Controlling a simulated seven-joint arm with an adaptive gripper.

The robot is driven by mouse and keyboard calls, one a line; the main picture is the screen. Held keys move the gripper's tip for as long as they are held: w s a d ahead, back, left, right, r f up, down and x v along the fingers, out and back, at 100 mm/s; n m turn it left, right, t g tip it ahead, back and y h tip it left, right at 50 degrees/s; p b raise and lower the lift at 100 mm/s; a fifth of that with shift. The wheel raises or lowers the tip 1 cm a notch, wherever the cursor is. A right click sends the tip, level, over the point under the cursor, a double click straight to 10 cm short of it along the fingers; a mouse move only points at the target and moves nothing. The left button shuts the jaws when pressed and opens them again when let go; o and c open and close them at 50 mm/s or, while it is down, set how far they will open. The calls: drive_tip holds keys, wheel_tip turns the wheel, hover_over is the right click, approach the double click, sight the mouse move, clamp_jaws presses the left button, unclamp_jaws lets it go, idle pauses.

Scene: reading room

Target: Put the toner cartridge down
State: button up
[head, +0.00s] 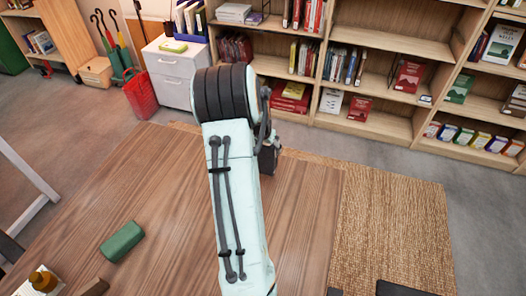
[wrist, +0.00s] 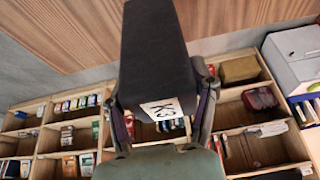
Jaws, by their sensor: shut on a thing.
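The toner cartridge (wrist: 155,55) is a black block with a white label marked K3 in the wrist view. My gripper (wrist: 160,88) is shut on it, with one finger along each side. In the head view my arm hides most of the gripper, and a dark part of the cartridge (head: 268,159) shows just right of the arm, near the far edge of the wooden table (head: 150,185). Whether the cartridge touches the table cannot be told.
A green object (head: 122,241), an amber bottle (head: 43,280) and a small wooden block (head: 93,287) are at the table's left front. Bookshelves (head: 390,45) and a white drawer cabinet (head: 176,68) stand beyond. A woven rug (head: 390,225) lies right. The tabletop around my arm is clear.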

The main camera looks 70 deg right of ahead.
drive_tip(key=shift+a+x, duration=0.2)
drive_tip(key=shift+x, duration=0.7)
drive_tip(key=shift+a+x, duration=0.2)
drive_tip(key=shift+x, duration=0.65)
drive_tip(key=shift+f, duration=0.25)
drive_tip(key=shift+f, duration=0.15)
drive_tip(key=o, duration=1.2)
drive_tip(key=shift+a+r, duration=0.1)
drive_tip(key=shift+r, duration=0.25)
drive_tip(key=v, duration=1.1)
drive_tip(key=shift+r, duration=0.35)
drive_tip(key=shift+w+a, duration=0.1)
drive_tip(key=shift+a, duration=0.05)
